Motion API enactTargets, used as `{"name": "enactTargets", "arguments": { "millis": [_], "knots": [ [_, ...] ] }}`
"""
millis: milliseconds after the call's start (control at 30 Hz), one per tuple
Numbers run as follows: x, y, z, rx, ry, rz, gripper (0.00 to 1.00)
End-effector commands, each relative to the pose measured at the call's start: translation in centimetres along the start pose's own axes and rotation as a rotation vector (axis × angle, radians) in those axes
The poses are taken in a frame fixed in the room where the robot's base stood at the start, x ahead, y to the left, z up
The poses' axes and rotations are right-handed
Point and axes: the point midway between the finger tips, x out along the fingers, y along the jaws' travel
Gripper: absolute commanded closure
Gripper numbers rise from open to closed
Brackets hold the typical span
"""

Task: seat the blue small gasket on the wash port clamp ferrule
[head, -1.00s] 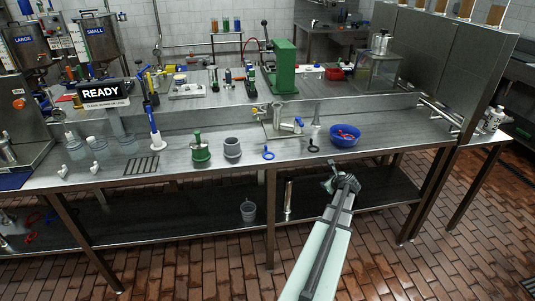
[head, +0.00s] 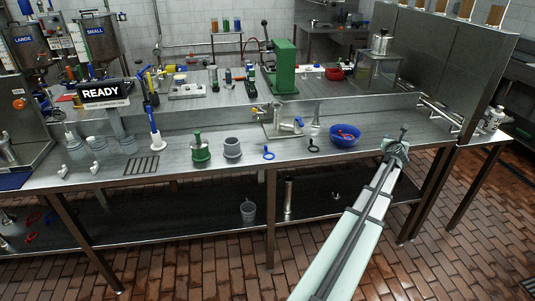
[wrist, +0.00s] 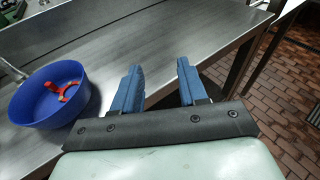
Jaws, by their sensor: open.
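A blue ring with a short tab (head: 268,149), which looks like the small gasket, lies flat on the bench front in the head view. My gripper (head: 403,132) is right of the blue bowl, near the bench's front edge, well away from the ring. In the wrist view my gripper (wrist: 158,68) has its two blue fingers apart with nothing between them. The blue ring is out of the wrist view.
A blue bowl (head: 344,140) holding red clamp pieces also shows in the wrist view (wrist: 42,117). A black ring (head: 313,148) and a metal cone (head: 316,127) are left of it. Green (head: 200,154) and grey (head: 232,150) pots stand farther left. Bare bench lies between ring and pots.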

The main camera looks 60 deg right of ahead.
Motion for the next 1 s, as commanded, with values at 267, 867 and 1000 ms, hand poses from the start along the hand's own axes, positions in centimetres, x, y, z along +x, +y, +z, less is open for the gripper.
{"name": "enactTargets", "arguments": {
  "millis": [267,867,1000],
  "knots": [
    [-1.7,7.4,0.3,0.002,0.004,0.084,0.57],
    [-14.9,35.8,-3.5,-0.11,0.098,0.496,0.57],
    [-18.6,40.4,-4.5,-0.137,0.119,0.579,0.57]
  ]
}}
